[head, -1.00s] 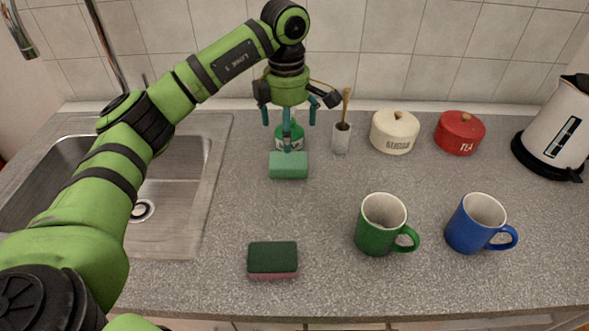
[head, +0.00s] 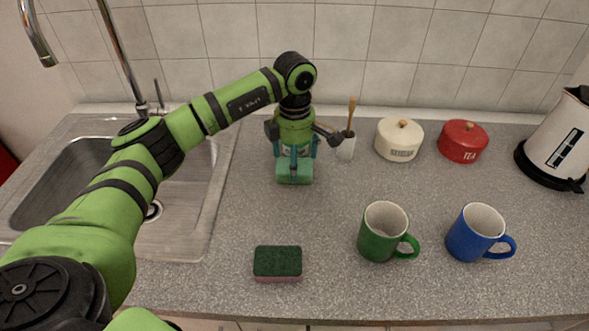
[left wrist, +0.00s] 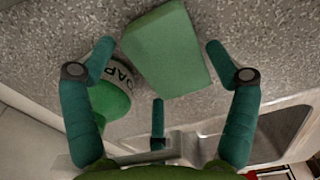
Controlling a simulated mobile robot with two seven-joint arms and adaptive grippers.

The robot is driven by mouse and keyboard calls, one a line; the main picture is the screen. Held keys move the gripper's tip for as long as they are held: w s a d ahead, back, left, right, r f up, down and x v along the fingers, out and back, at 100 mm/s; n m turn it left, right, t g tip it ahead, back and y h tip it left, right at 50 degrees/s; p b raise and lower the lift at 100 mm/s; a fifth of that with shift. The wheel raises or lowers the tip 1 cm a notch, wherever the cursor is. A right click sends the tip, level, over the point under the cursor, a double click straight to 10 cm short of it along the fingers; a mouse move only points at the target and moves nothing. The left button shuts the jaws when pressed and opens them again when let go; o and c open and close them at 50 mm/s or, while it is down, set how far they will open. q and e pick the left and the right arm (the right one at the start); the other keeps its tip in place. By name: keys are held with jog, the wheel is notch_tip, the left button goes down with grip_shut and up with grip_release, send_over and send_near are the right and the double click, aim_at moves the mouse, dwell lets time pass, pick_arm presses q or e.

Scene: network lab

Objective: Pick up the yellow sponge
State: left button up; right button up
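No yellow sponge shows in these views. A plain light green sponge (head: 295,173) lies on the grey counter near the back, and it also shows in the left wrist view (left wrist: 166,48). My left gripper (head: 294,165) points down right over this sponge. Its fingers are spread open around it in the left wrist view (left wrist: 160,48), with visible gaps on both sides. A second sponge (head: 278,262), dark green on top and pink below, lies near the counter's front edge. My right gripper is not in view.
A green soap bottle (left wrist: 108,98) stands close beside the light green sponge. A brush cup (head: 346,147), cream pot (head: 398,145) and red tea pot (head: 462,147) stand behind. Green (head: 378,238) and blue (head: 472,240) mugs are at right. A sink (head: 190,225) lies left.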

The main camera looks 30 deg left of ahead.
pick_arm(q)
jog(key=shift+c, duration=1.2)
jog(key=shift+r, duration=0.1)
jog(key=shift+r+b, duration=0.5)
jog(key=shift+b, duration=0.15)
jog(key=s, duration=0.1)
jog(key=s+d+b, duration=0.1)
jog(key=s, duration=0.1)
jog(key=shift+s+d+f, duration=0.15)
jog(key=shift+d+f, duration=0.05)
jog(key=shift+d, duration=0.05)
notch_tip(320, 180, up, 14)
jog(key=shift+s+r, duration=0.15)
jog(key=shift+d, duration=0.1)
